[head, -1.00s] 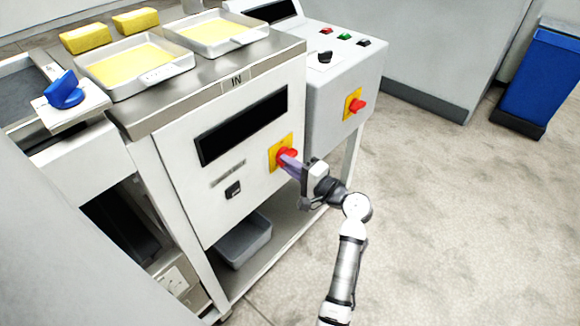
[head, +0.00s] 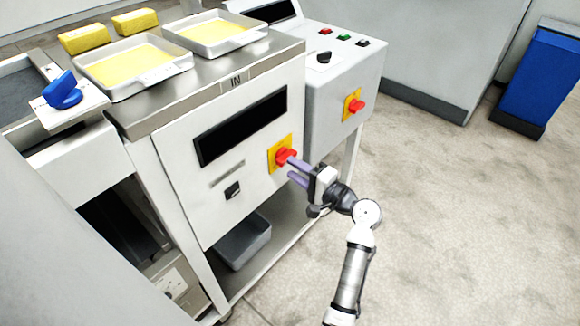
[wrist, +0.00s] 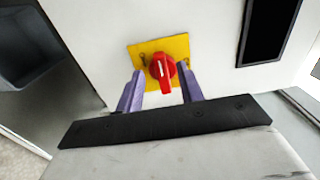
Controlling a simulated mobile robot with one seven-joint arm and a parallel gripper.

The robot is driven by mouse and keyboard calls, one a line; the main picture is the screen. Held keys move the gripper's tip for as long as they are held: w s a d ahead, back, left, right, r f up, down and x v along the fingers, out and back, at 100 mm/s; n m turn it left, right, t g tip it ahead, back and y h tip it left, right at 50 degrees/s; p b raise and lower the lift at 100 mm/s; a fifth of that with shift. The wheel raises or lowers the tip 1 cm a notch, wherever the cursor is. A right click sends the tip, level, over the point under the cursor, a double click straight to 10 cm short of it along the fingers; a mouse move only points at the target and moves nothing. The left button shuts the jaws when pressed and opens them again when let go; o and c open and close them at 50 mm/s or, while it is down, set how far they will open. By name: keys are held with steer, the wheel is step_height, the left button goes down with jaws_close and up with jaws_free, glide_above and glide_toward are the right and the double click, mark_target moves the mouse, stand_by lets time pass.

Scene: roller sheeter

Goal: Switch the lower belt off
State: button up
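A red rotary switch (head: 284,156) on a yellow plate (head: 273,160) sits on the white front panel below the "IN" mark. In the wrist view the red knob (wrist: 163,72) shows a white mark, and its handle runs nearly up and down in the picture. My gripper (head: 291,168) is open and points at this switch. In the wrist view its two purple fingers stand apart, one to each side of the knob, with nothing held. Whether a finger touches the knob, I cannot tell. The small label left of the switch is unreadable.
A second red switch (head: 356,106) on yellow is on the grey control box (head: 340,85), with a black knob (head: 324,57) and small buttons above. A black selector (head: 232,190) is lower left. Trays of yellow sheet (head: 130,65) lie on top.

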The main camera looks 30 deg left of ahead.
steer(key=s+d, duration=0.1)
steer(key=d, duration=1)
steer(key=shift+s+b, duration=0.3)
